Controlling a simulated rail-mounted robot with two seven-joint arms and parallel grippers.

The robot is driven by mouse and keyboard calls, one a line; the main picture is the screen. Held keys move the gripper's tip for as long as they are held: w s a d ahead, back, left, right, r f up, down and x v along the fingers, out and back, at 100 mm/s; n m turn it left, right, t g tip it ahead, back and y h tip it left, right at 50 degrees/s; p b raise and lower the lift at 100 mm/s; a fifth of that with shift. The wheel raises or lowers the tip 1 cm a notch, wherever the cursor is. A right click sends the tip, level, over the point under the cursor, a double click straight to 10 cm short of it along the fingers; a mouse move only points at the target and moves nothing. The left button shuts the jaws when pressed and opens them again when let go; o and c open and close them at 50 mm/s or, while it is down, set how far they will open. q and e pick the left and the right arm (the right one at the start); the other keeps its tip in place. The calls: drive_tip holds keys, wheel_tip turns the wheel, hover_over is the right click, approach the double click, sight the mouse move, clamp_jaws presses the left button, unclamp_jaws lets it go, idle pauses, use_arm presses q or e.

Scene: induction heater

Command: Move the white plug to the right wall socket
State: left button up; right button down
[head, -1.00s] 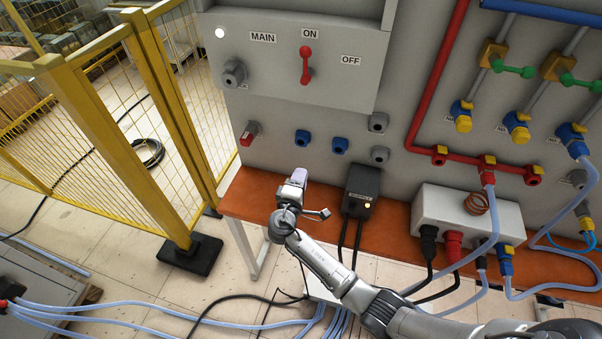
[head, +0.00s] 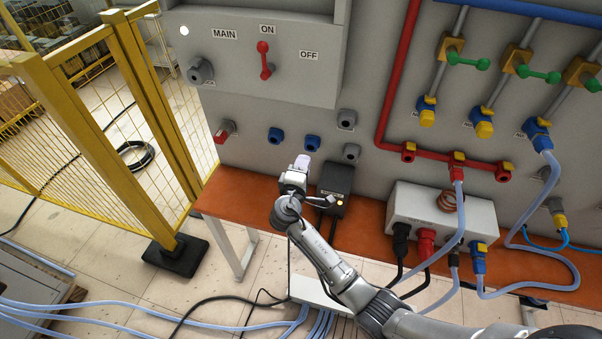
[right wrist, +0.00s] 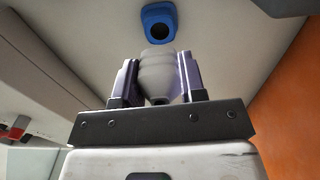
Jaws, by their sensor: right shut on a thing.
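The white plug (right wrist: 157,72) is pale grey-white and ribbed. In the right wrist view it sits between the two fingers of my right gripper (right wrist: 155,85), which is shut on it. A blue wall socket (right wrist: 159,22) with a dark round opening shows beyond the plug, apart from it. In the head view my right gripper (head: 301,165) is just below the right blue wall socket (head: 312,143), over the orange bench. The left blue wall socket (head: 275,136) is up and left of the gripper. The plug is hard to make out there. My left gripper is not in view.
A black box (head: 336,181) with cables stands close right of my gripper on the orange bench (head: 250,191). A grey-white box (head: 445,206) with several plugs is further right. A red switch (head: 225,130) and grey fittings (head: 347,118) jut from the wall.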

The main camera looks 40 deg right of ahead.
drive_tip(key=b+x, duration=0.1)
drive_tip(key=x, duration=0.3)
drive_tip(key=shift+d, duration=0.1)
idle(0.3)
drive_tip(key=shift+d, duration=0.1)
idle(0.3)
idle(0.7)
idle(0.7)
drive_tip(key=shift+w+d+b, duration=0.4)
drive_tip(key=shift+d+b, duration=0.1)
drive_tip(key=shift+b, duration=0.05)
idle(0.3)
drive_tip(key=c, duration=0.6)
unclamp_jaws()
